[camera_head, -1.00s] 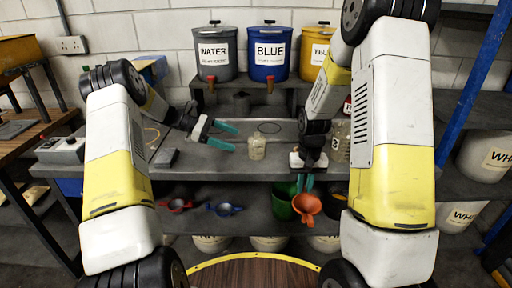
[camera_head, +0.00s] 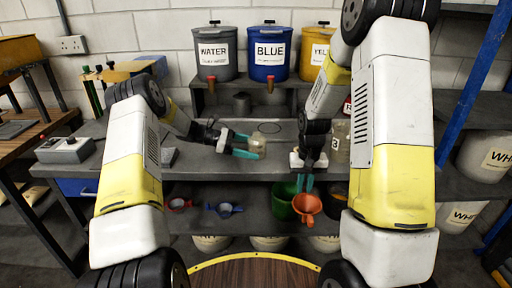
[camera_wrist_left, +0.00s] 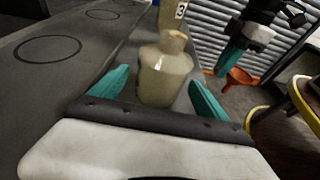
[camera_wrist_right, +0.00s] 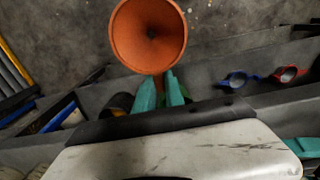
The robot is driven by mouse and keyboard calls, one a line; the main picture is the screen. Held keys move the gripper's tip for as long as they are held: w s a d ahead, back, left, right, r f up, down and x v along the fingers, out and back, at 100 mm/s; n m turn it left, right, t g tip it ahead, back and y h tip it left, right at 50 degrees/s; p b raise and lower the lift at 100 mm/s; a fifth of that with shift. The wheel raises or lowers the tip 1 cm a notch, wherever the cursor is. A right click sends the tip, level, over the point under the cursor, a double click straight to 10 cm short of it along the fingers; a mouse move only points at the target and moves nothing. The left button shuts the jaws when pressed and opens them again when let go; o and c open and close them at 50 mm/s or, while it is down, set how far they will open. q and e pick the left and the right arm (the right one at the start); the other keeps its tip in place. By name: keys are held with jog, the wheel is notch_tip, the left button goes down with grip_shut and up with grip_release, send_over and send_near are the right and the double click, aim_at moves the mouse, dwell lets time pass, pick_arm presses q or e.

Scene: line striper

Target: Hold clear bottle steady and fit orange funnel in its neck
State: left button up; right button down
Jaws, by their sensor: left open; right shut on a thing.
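The clear bottle (camera_head: 257,143) stands upright on the grey bench. In the left wrist view the bottle (camera_wrist_left: 165,72) is between the two teal fingers. My left gripper (camera_head: 248,145) is open around it, with a gap on both sides. The orange funnel (camera_head: 307,205) is in front of the bench edge, at lower-shelf height in the head view. My right gripper (camera_head: 305,184) is shut on the funnel's edge. In the right wrist view the funnel (camera_wrist_right: 148,36) shows its wide mouth, with the fingertips at its rim.
Another bottle (camera_head: 340,142) stands at the right on the bench.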

pick_arm(q)
jog(key=shift+d+f, duration=0.15)
jog(key=shift+d, duration=0.4)
jog(key=shift+c, duration=0.5)
jog(key=c, duration=0.9)
pick_arm(e)
jog(key=w+a+r+n, duration=0.2)
jog(key=w+r+n, duration=0.1)
jog(key=n, duration=0.1)
jog(key=w+a+r+n, duration=0.3)
jog(key=n, duration=0.1)
jog(key=w+a+r+n, duration=0.2)
jog(key=w+r+n, duration=0.1)
jog(key=n, duration=0.1)
jog(key=shift+w+a+r, duration=0.15)
jog(key=shift+a+r, duration=0.25)
jog(key=w+a+r+n, duration=0.4)
jog(key=a+r+n, duration=0.7)
jog(key=n, duration=0.5)
jog(key=shift+a, duration=0.3)
